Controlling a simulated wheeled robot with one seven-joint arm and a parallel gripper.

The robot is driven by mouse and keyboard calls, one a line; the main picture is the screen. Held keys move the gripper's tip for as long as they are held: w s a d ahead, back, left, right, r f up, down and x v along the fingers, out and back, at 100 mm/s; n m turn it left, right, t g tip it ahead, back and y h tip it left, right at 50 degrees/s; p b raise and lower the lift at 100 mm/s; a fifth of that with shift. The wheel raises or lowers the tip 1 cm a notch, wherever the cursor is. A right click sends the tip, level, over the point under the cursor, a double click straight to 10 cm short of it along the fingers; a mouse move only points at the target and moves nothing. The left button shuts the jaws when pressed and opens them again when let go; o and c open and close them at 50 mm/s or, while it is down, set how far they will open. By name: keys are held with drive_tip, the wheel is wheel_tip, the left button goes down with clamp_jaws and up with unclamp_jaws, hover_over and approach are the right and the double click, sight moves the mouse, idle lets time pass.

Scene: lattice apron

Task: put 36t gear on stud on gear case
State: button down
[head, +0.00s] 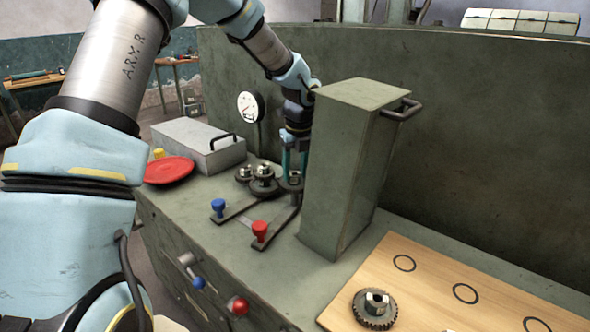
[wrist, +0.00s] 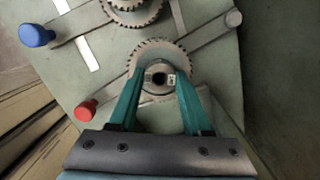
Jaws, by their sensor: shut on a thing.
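My gripper (head: 293,172) points down over the gear case (head: 215,245), just left of a tall grey-green box. Its teal fingers are shut on the hub of a toothed dark gear (wrist: 160,55), which I take as the 36t gear. The gear also shows low between the fingers in the head view (head: 291,185), partly hidden by them and the tall box. It lies flat beside other stacked gears (head: 263,186); part of that stack shows at the top of the wrist view (wrist: 132,12). The stud under the held gear is hidden. I cannot tell whether the gear is seated or just above.
The tall box (head: 350,165) with a side handle stands close to my gripper's right. Levers with a blue knob (head: 218,206) and a red knob (head: 260,230) lie in front. A wooden board (head: 430,270) with printed rings holds another gear (head: 375,309). A red disc (head: 168,171) lies left.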

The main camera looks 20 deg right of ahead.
drive_tip(key=shift+f, duration=0.45)
unclamp_jaws()
drive_tip(key=shift+f, duration=0.1)
idle(0.5)
idle(0.5)
wheel_tip(320, 180, up, 9)
drive_tip(key=p, duration=0.8)
drive_tip(key=shift+f, duration=0.15)
idle(0.4)
